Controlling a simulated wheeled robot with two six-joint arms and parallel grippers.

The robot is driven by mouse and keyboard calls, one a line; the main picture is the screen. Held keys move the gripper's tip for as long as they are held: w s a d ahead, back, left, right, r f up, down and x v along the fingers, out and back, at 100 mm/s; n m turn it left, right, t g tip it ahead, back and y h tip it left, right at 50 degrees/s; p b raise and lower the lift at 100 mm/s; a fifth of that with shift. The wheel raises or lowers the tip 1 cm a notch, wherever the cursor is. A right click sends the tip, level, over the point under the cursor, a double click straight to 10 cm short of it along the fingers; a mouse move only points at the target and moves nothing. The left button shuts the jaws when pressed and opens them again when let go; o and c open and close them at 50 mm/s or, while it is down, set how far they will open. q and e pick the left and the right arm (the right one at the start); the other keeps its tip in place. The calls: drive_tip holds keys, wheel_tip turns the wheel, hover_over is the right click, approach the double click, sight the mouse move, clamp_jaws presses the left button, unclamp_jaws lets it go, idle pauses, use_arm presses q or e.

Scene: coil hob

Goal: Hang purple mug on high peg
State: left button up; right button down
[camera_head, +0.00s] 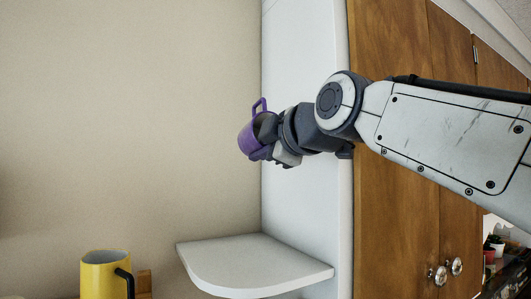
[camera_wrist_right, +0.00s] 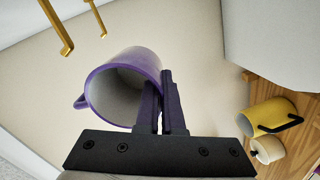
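The purple mug (camera_head: 247,139) is up in the air in front of the beige wall in the head view. My right gripper (camera_wrist_right: 158,88) is shut on its wall, one finger inside the mug and one outside. In the right wrist view the purple mug (camera_wrist_right: 151,62) shows its pale inside, with its handle on the left, away from the fingers. Two brass pegs (camera_wrist_right: 56,30) (camera_wrist_right: 96,20) show at the upper left of that view, apart from the mug. Which is the high peg I cannot tell. My left gripper is not in view.
A white rounded shelf (camera_head: 255,268) stands out below the mug, beside a white side panel (camera_head: 300,210). Wooden cupboard doors (camera_head: 390,215) are on the right. A yellow mug (camera_head: 98,275) stands lower left; it also shows in the wrist view (camera_wrist_right: 270,113), near a pale cup (camera_wrist_right: 268,150).

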drive_tip(key=shift+d, duration=0.15)
drive_tip(key=shift+w+d+f, duration=0.1)
drive_tip(key=shift+w+d, duration=0.25)
drive_tip(key=shift+w, duration=0.15)
drive_tip(key=shift+w+d+b, duration=0.1)
drive_tip(key=shift+d+b, duration=0.25)
drive_tip(key=shift+d, duration=0.05)
drive_tip(key=w+d, duration=0.1)
drive_tip(key=d+f+b, duration=0.1)
drive_tip(key=w+d+b, duration=0.1)
drive_tip(key=d, duration=0.1)
drive_tip(key=shift+w+f, duration=0.3)
drive_tip(key=shift+f, duration=0.05)
drive_tip(key=shift+w+d+f+b, duration=0.1)
drive_tip(key=shift+f+b, duration=0.1)
drive_tip(key=shift+b, duration=0.35)
idle(0.4)
